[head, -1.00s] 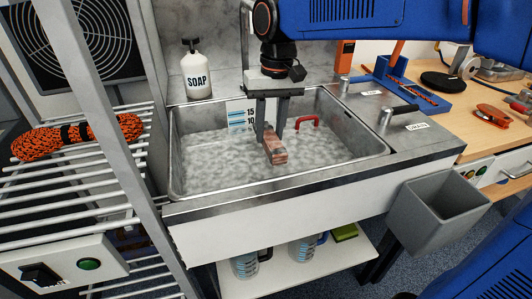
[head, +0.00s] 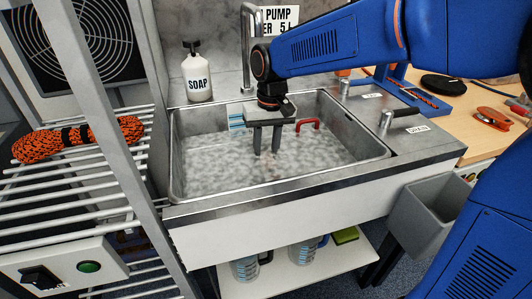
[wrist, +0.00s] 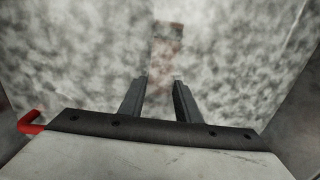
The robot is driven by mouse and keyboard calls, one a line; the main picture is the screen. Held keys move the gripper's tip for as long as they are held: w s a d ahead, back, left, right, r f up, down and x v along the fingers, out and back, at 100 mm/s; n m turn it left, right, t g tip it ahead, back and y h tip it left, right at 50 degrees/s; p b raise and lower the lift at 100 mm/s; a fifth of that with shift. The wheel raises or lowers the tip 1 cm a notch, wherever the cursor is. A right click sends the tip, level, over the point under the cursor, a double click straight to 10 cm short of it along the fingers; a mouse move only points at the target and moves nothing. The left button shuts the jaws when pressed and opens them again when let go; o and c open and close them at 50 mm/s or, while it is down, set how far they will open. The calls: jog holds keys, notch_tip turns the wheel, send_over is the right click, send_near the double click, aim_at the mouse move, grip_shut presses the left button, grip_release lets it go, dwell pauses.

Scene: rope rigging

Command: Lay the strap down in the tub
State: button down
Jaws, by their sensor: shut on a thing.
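The tub (head: 345,165) is a steel sink basin filled with cloudy, mottled grey water. My gripper (head: 267,152) points down into the middle of it, with its fingertips at or under the water surface. The strap is hidden in the head view. In the wrist view the strap (wrist: 167,48) shows as a blurred pinkish-brown band through the water, running away from between the fingers of my gripper (wrist: 160,82). My gripper is shut on the strap. I cannot tell whether the strap touches the tub's bottom.
A red handle (head: 308,124) sits in the tub near my gripper. A tap (head: 246,50) and a soap bottle (head: 197,75) stand behind. A wire rack (head: 70,185) with an orange rope coil (head: 75,138) is at left. A grey bin (head: 425,210) hangs at right front.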

aim_at(269, 155)
jog(key=shift+s+f, duration=0.1)
jog(key=shift+f, duration=0.15)
jog(key=shift+f, duration=0.1)
jog(key=c, duration=1.3)
grip_release()
notch_tip(269, 155, up, 12)
jog(key=shift+d, duration=0.45)
